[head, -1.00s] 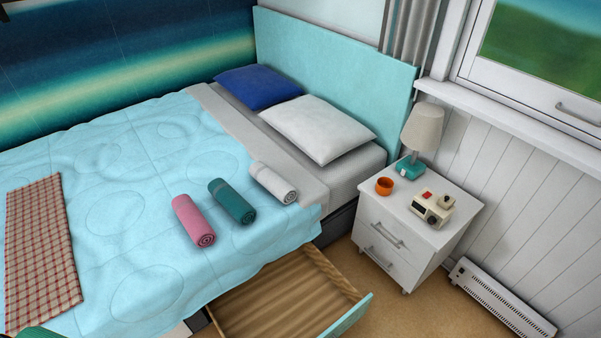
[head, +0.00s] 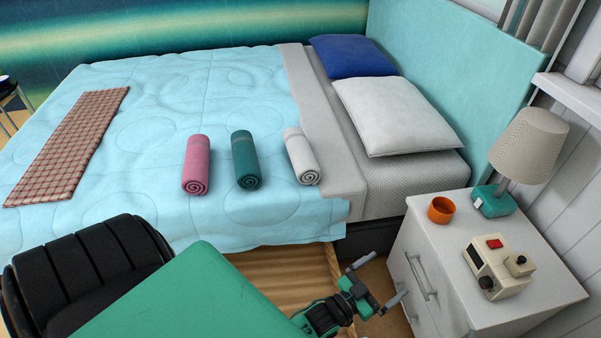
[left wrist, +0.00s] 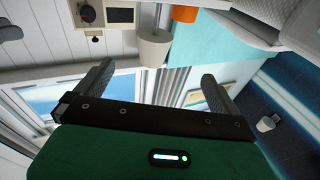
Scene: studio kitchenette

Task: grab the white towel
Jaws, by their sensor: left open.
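The white towel (head: 301,157) is a rolled towel lying on the bed near the grey sheet fold, rightmost of three rolled towels in the head view. My left gripper (head: 376,284) is open and empty, low in front of the bed between the open drawer and the nightstand. It is apart from the towel, which lies farther back and to the left. In the left wrist view the two fingers (left wrist: 155,82) are spread with nothing between them, and the towel cannot be made out. My right gripper does not show.
A teal towel (head: 244,160) and a pink towel (head: 197,164) lie left of the white one. An open wooden drawer (head: 283,270) juts out below the bed.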

